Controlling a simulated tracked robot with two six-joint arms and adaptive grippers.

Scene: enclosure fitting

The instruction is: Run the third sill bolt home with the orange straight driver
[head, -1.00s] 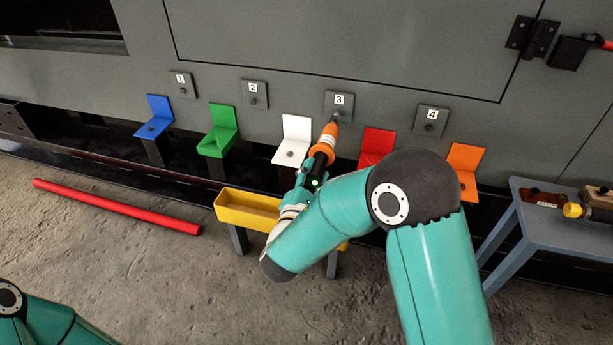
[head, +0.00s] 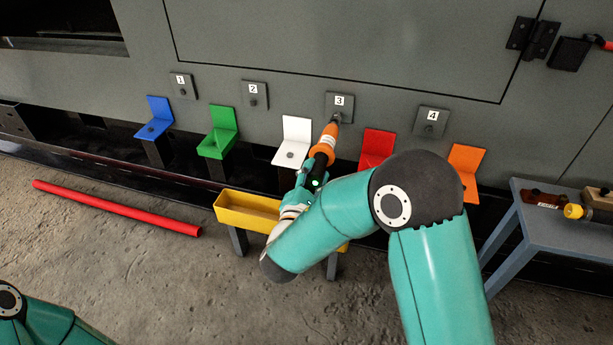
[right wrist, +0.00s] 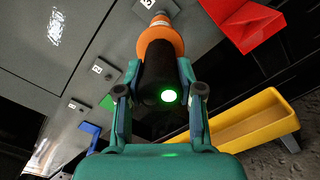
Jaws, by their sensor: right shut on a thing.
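The orange straight driver (head: 325,146) has an orange nose and a black body with a lit green light. My right gripper (head: 308,185) is shut on its black body; the right wrist view shows the driver (right wrist: 160,42) between the two fingers (right wrist: 160,100). The driver's tip meets the bolt area of the plate marked 3 (head: 339,105). The third bolt itself is mostly hidden by the tip, so how deep it sits cannot be told. My left gripper is out of view; only part of my left arm shows at the lower left.
Plates marked 1 (head: 182,84), 2 (head: 255,95) and 4 (head: 432,122) carry bolts. Blue, green, white (head: 297,128), red and orange brackets stand below. A yellow tray (head: 228,212), a red bar (head: 115,207) and a grey-blue table (head: 540,235) are nearby.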

